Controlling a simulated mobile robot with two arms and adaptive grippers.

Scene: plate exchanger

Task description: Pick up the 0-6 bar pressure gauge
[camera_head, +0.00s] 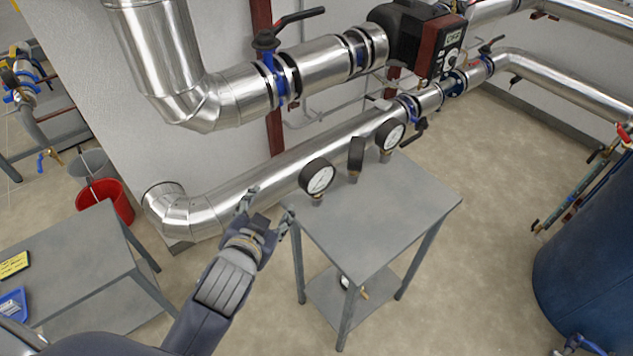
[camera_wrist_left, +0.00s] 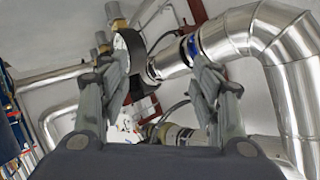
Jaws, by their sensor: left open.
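Three round black gauges stand on a small grey table (camera_head: 400,213): a left one (camera_head: 318,178) and a right one (camera_head: 390,135) with white dials facing me, and a middle one (camera_head: 356,154) turned edge-on. The dial scales are too small to read, so I cannot tell which is the 0-6 bar gauge. My left gripper (camera_head: 268,210) is open and empty, beside the table's left corner, left of and apart from the left gauge. In the left wrist view, a black gauge (camera_wrist_left: 130,48) with brass fittings shows beyond the left finger of my gripper (camera_wrist_left: 160,68).
A silver pipe (camera_head: 245,190) runs close behind the table, with a valved pipe and pump (camera_head: 425,40) above. Another grey table (camera_head: 85,262) stands left, near a red bucket (camera_head: 105,200). A blue tank (camera_head: 590,250) is at right. A small object sits on the lower shelf (camera_head: 325,290).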

